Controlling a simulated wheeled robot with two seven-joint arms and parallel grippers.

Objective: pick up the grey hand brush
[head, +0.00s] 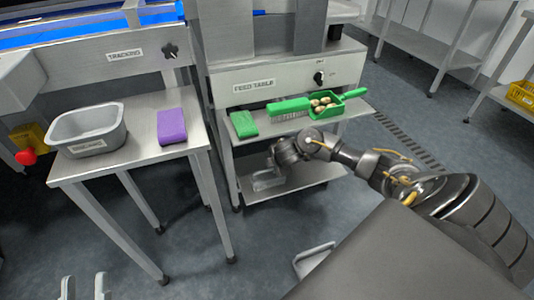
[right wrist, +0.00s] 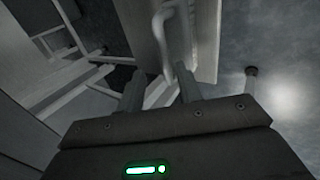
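I cannot make out a grey hand brush for certain in either view. A pale grey shape (head: 268,181) shows on the lower shelf of the feed table, at the end of my right arm; I cannot tell whether it is the brush or my gripper's fingers. In the right wrist view my right gripper (right wrist: 160,90) has its two fingers apart, with a pale bar and a looped handle-like part (right wrist: 160,38) beyond them. Nothing is clearly held. My left gripper (head: 84,287) is at the bottom left of the head view, fingers apart and empty.
The feed table (head: 290,75) carries a green block (head: 244,124), a green piece (head: 289,107) and a green scoop (head: 343,106) with several dates. A grey tub (head: 68,140) and purple block (head: 172,127) sit on the left table. A grey object (head: 314,260) shows low near the middle.

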